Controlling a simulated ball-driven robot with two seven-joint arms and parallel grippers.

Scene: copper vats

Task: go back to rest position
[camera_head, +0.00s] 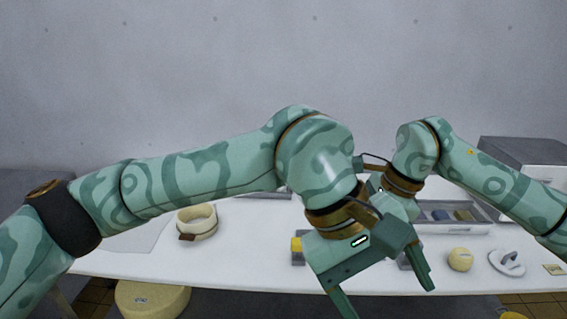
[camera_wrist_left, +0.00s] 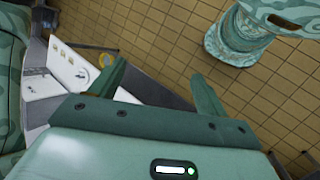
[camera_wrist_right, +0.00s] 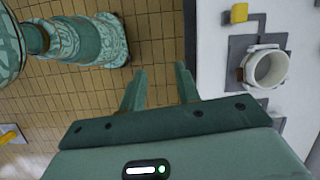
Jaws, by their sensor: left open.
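My left arm reaches across the head view, and my left gripper (camera_head: 384,290) hangs pointing down in front of the white table. It is open and empty; its spread fingers show in the left wrist view (camera_wrist_left: 160,85), over the floor beside the table. My right arm comes in from the right, and its wrist is partly hidden behind my left gripper in the head view. My right gripper (camera_wrist_right: 160,88) has its fingers apart with nothing between them, above the tiled floor beside the table edge.
On the white table (camera_head: 240,265) stand a cream ring-shaped pot (camera_head: 197,222), a yellow block (camera_head: 296,244), a pale yellow ball-like item (camera_head: 460,259) and a white item (camera_head: 507,262). A grey tray (camera_head: 455,228) is at the right. A round yellow stool (camera_head: 152,299) is below the front edge.

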